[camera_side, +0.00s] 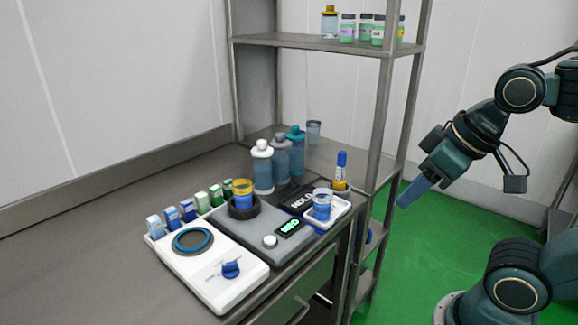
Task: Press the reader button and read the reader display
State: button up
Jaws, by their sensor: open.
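The reader is a grey box (262,258) on the steel bench. Its round white button (270,241) sits on top near the front. Its small display (289,227) glows green to the right of the button; the characters are too small to read. My gripper (408,193) is open and empty, in the air right of the shelf rack, well away from the button. It is seen edge-on, so the finger gap hardly shows.
Several small boxes and capped bottles (263,166) stand behind. A clear cup with blue contents (322,203) sits on a white tray at right. A steel rack post (381,105) stands between gripper and bench.

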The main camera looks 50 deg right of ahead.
grip_shut()
dwell(1.4)
